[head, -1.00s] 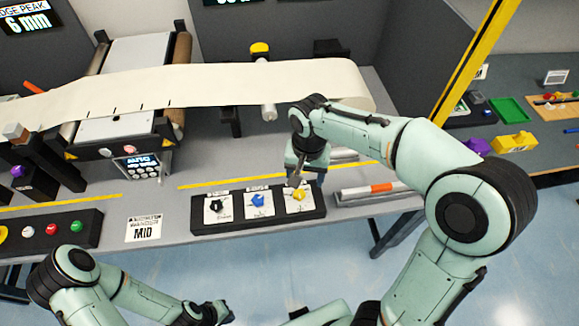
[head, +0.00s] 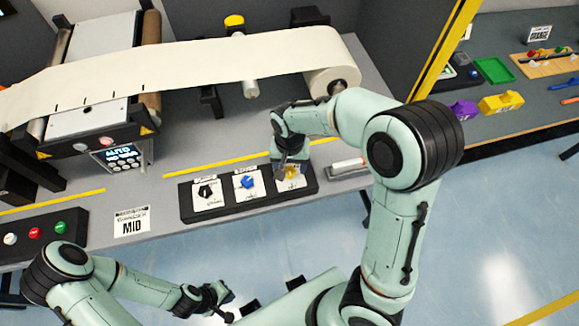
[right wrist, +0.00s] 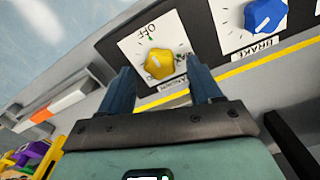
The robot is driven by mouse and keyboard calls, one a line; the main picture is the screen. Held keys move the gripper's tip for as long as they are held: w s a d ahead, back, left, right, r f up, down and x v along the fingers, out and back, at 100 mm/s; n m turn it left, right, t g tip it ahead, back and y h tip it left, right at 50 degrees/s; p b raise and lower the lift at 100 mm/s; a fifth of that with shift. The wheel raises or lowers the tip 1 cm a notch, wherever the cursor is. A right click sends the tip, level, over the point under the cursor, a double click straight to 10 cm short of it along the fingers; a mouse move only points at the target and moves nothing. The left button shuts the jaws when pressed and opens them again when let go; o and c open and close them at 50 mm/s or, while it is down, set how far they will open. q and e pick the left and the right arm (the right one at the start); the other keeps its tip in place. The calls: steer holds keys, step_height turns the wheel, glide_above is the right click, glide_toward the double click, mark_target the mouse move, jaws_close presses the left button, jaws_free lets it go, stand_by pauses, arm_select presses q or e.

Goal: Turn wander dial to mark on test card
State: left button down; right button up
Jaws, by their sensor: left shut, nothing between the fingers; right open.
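A dark panel (head: 230,207) holds black (head: 205,192), blue (head: 247,183) and yellow (head: 292,172) dials on white plates. In the right wrist view, the blue dial (right wrist: 265,15) is labelled BRAKE. The yellow dial (right wrist: 159,64) has OFF on its plate; its lower label is partly hidden, so I cannot tell whether it reads wander. My right gripper (right wrist: 161,76) is open, its fingertips either side of the yellow dial; contact is unclear. The test card (head: 131,222) reads MID. My left gripper (head: 220,297) is shut and empty, low in front of the bench.
A wide paper web (head: 200,62) runs over rollers behind the panel. A button box (head: 38,236) with white, red and green buttons is at the left. A display (head: 118,158) reads AUTO. A side bench at the right holds a green tray (head: 494,70) and yellow block (head: 502,102).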

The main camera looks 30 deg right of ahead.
steer(key=shift+f, duration=0.6)
steer(key=c, duration=1.1)
steer(key=shift+o, duration=0.2)
steer(key=shift+n, duration=0.3)
